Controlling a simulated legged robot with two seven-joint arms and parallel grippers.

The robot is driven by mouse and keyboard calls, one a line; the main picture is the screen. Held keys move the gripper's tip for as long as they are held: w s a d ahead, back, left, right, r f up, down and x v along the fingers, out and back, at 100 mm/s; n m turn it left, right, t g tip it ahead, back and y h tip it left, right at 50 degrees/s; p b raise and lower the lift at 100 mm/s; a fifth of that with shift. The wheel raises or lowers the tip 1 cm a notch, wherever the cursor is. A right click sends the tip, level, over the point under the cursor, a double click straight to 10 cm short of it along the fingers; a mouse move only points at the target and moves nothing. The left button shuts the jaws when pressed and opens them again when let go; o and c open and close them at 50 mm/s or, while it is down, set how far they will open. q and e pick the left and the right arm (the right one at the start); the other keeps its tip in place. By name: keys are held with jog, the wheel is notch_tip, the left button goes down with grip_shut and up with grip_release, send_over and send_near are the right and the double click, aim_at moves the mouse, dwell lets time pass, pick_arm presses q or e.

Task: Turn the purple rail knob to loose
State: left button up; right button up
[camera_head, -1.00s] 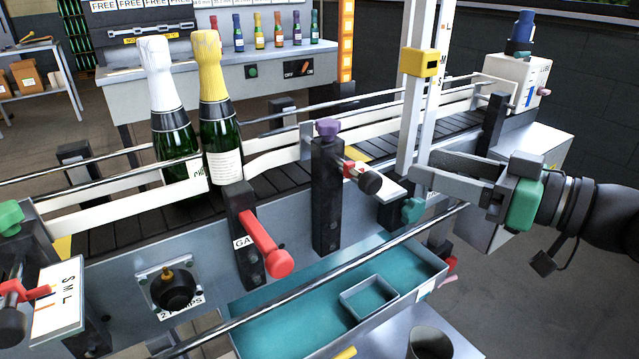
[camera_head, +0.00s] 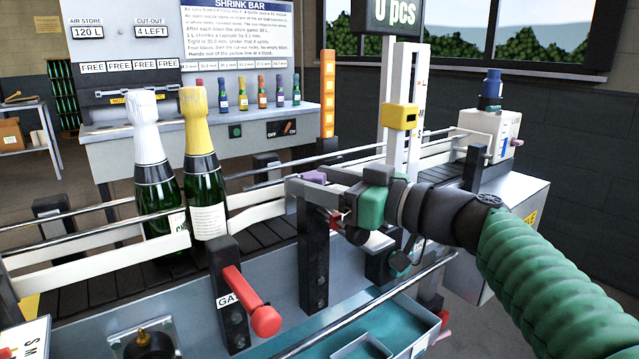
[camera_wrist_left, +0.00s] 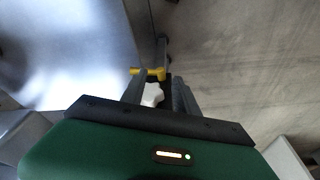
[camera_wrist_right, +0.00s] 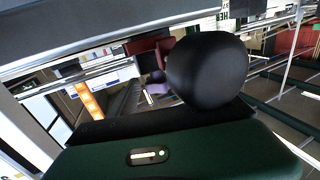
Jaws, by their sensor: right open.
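The purple rail knob (camera_head: 314,177) sits on top of a black post (camera_head: 314,250) beside the conveyor. My right gripper (camera_head: 303,185) is open at the knob, its grey fingers reaching in from the right at knob height. The knob shows partly between the fingers; whether they touch it I cannot tell. In the right wrist view the purple knob (camera_wrist_right: 158,88) is partly hidden behind a large black ball knob (camera_wrist_right: 208,70). My left gripper (camera_wrist_left: 158,92) shows only in its own wrist view, with a white part between or beyond its fingers.
Two foil-topped bottles (camera_head: 203,180) stand on the conveyor at left. A red gate handle (camera_head: 252,302) juts out in front.

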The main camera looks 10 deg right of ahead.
jog(key=shift+d, duration=0.25)
jog(key=c, duration=0.6)
jog(key=shift+a, duration=0.1)
grip_shut()
